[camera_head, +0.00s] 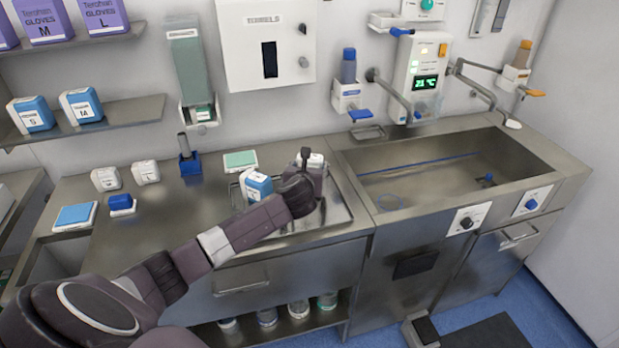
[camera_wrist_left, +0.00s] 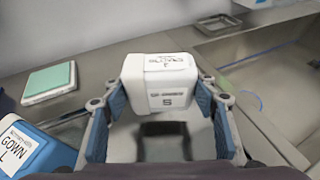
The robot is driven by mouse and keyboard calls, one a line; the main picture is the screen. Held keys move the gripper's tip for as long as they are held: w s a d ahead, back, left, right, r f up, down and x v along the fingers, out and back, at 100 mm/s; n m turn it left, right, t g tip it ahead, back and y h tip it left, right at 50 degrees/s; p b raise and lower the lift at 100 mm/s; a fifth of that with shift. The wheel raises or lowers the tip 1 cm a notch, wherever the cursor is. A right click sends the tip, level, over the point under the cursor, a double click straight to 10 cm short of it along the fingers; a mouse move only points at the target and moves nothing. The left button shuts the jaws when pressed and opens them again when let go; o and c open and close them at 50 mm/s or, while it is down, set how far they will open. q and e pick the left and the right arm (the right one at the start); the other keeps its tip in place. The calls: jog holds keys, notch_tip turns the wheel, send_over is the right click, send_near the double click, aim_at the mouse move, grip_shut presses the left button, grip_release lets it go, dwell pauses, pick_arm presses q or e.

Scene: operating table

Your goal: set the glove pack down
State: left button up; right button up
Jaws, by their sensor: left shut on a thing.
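My left gripper (camera_head: 308,172) is over the right part of a metal tray (camera_head: 338,212) on the counter. It is shut on a white glove pack (camera_wrist_left: 160,82), which sits between its two blue-grey fingers (camera_wrist_left: 158,100) and bears the letter S. In the head view only a bit of the white pack (camera_head: 317,159) shows behind the gripper. A dark shadow lies on the tray floor near the pack; I cannot tell whether the pack touches the tray. My right gripper is not in view.
A blue and white gown pack (camera_head: 257,184) marked L stands in the tray's left part; it also shows in the wrist view (camera_wrist_left: 22,148). A green-topped box (camera_head: 240,160) lies behind the tray. The sink (camera_head: 440,175) is to the right. Two white packs (camera_head: 146,172) stand left.

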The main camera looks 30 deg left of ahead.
pick_arm(q)
notch_tip(320, 180, down, 4)
jog(key=shift+r, duration=0.2)
jog(key=shift+f, duration=0.3)
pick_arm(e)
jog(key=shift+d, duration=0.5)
pick_arm(q)
jog(key=o, duration=1.1)
jog(key=shift+o, duration=0.2)
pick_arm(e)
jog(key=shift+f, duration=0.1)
pick_arm(q)
jog(key=shift+s, duration=0.1)
jog(key=v, duration=1.2)
jog(key=shift+d, duration=0.1)
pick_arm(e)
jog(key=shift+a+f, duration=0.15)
